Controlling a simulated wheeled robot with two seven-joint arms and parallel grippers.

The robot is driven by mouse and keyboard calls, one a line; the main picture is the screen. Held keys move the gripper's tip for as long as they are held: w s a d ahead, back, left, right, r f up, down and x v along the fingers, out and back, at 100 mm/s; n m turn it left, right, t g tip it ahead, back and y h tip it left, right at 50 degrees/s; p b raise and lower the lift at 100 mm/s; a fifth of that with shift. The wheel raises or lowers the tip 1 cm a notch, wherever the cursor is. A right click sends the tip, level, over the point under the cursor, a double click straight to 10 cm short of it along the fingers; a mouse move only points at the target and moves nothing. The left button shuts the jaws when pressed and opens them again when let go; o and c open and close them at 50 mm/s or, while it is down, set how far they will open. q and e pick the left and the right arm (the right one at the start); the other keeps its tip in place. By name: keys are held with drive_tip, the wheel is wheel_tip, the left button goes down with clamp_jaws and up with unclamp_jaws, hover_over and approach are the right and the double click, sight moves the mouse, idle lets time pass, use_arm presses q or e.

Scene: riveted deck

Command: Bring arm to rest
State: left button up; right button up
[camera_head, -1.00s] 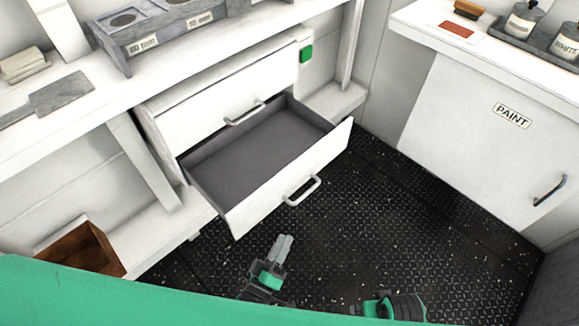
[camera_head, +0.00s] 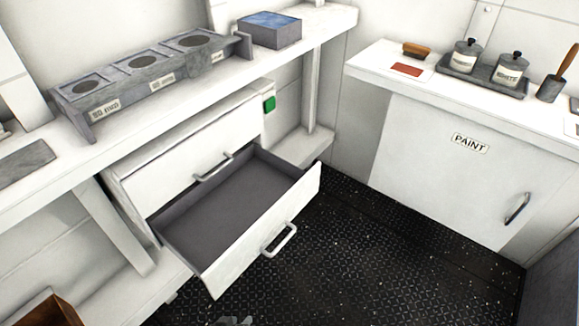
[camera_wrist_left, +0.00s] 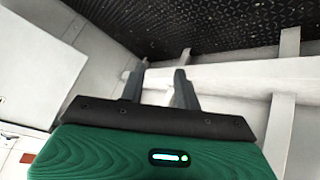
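My left gripper (camera_head: 235,321) just shows its fingertips at the bottom edge of the head view, in front of the open drawer and over the dark floor. In the left wrist view my left gripper (camera_wrist_left: 161,76) has two grey fingers standing apart with nothing between them. The rest of the left arm is out of the head view. My right gripper is in neither current view.
The lower drawer (camera_head: 208,284) is pulled out and empty; the drawer above is shut. A white counter (camera_head: 70,159) with a labelled rack (camera_head: 150,90) runs along the left. The PAINT cabinet (camera_head: 430,165) stands right. The riveted floor (camera_head: 370,260) is clear.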

use_arm(q)
drive_tip(key=s+a+f+m+g+y, duration=0.1)
drive_tip(key=s+a+m+g+y, duration=0.15)
drive_tip(key=s+a+g, duration=0.35)
drive_tip(key=s+a+f+p, duration=0.2)
drive_tip(key=s+f+p, duration=0.6)
drive_tip(key=f, duration=0.4)
use_arm(e)
drive_tip(key=s+d+f, duration=0.2)
drive_tip(key=s+f, duration=0.4)
drive_tip(key=f, duration=0.6)
use_arm(q)
drive_tip(key=s+a+f+p, duration=0.2)
drive_tip(key=s+p, duration=0.1)
drive_tip(key=s, duration=0.4)
drive_tip(key=s+a+f+g+p, duration=0.1)
drive_tip(key=s+a+f+p, duration=0.1)
drive_tip(key=s, duration=0.5)
drive_tip(key=shift+s+a+f+p, duration=0.2)
drive_tip(key=shift+f+p, duration=0.55)
drive_tip(key=shift+p, duration=0.25)
use_arm(e)
drive_tip(key=s+d+f, duration=0.2)
drive_tip(key=s, duration=0.5)
drive_tip(key=s+d+f+g, duration=0.1)
drive_tip(key=s+f, duration=0.2)
drive_tip(key=s, duration=0.4)
drive_tip(key=shift+s+d+f+h, duration=0.2)
drive_tip(key=shift+s+d+h, duration=0.1)
drive_tip(key=shift+s+d, duration=0.05)
